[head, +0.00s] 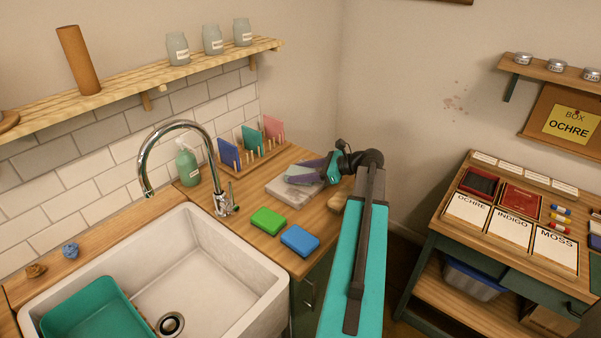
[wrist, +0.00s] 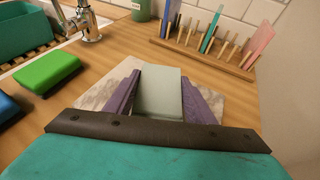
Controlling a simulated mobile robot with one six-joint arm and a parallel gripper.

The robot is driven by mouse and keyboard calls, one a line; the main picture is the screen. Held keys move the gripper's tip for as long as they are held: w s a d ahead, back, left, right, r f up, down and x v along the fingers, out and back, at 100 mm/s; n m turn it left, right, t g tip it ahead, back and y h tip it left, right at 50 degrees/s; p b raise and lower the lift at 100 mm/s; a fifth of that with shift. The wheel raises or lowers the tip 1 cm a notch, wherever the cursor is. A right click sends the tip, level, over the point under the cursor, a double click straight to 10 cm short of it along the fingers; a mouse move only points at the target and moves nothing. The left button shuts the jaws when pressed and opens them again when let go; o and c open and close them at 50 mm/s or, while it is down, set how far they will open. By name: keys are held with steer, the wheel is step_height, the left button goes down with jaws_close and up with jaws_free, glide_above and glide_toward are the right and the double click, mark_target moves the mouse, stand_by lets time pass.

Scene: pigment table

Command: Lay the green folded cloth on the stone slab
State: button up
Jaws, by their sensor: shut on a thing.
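The pale green folded cloth (wrist: 160,90) is between the two purple fingers of my gripper (wrist: 162,98) in the wrist view. The fingers press on its left and right sides. In the head view my gripper (head: 308,173) is over the grey stone slab (head: 290,197), at the counter's far end. The slab also shows in the wrist view (wrist: 105,93), on both sides of the fingers. The cloth is above the slab's area; whether its underside touches the slab is hidden.
A wooden rack (head: 255,158) with coloured plates stands just behind the slab. A green sponge (head: 268,221) and a blue sponge (head: 300,240) lie in front of it. The tap (head: 222,203), spray bottle (head: 187,163) and sink (head: 200,268) are to the left.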

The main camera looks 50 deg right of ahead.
steer(key=shift+f, duration=0.1)
steer(key=o, duration=1)
steer(key=shift+s+d, duration=0.1)
steer(key=shift+s, duration=0.05)
steer(key=b+v, duration=0.1)
steer(key=v, duration=0.5)
steer(key=b+v, duration=0.1)
steer(key=v, duration=0.4)
steer(key=shift+s+d+r+b, duration=0.2)
steer(key=shift+s+r+b, duration=0.05)
steer(key=shift+r+b, duration=0.15)
